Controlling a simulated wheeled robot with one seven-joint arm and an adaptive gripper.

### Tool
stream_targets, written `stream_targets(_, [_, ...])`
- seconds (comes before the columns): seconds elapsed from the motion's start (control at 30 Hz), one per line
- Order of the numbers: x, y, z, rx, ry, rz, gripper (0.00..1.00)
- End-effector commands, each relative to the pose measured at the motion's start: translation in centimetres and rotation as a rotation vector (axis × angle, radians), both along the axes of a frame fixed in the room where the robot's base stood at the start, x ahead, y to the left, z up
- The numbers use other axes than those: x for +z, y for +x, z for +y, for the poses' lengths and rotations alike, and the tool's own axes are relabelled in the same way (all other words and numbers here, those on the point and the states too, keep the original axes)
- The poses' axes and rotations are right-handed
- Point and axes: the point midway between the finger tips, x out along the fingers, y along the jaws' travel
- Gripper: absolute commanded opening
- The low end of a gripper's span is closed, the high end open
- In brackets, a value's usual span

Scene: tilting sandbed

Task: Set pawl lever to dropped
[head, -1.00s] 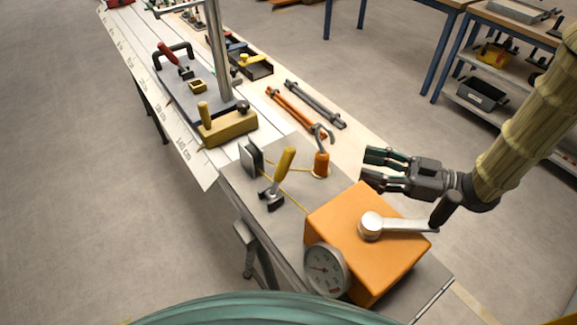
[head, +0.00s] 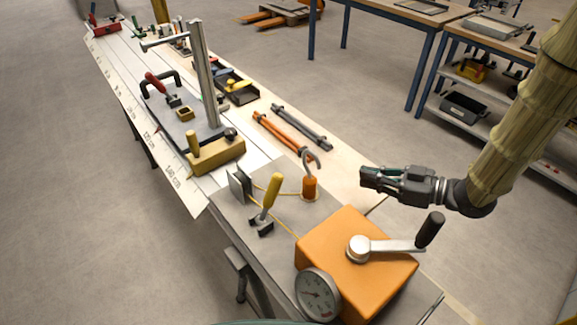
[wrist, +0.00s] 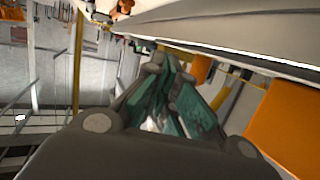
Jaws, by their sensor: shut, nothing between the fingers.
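A yellow-handled lever (head: 271,192), which may be the pawl lever, rises from a small dark bracket on the grey bench end. Its handle stands up with a slight lean to the right. My gripper (head: 366,178) is shut and empty, to the right of the lever, above the bench's right edge and well apart from it. In the wrist view my gripper (wrist: 158,72) shows its teal-sided fingers closed together.
An orange winch box (head: 350,262) with a crank (head: 390,245) and dial gauge (head: 318,295) stands below my gripper in the picture. An orange hook block (head: 309,187) stands between lever and gripper. A red-handled lever (head: 156,83) sits farther up the bench.

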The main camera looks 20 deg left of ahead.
Motion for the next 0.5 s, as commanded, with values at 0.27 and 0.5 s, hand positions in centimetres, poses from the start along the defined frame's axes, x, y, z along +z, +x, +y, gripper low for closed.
stream_targets(0.27, [0.5,8.4,-8.1,-0.456,-0.297,0.126,0.0])
stream_targets(0.5, [2.5,12.0,-17.7,-0.885,-0.46,0.299,0.0])
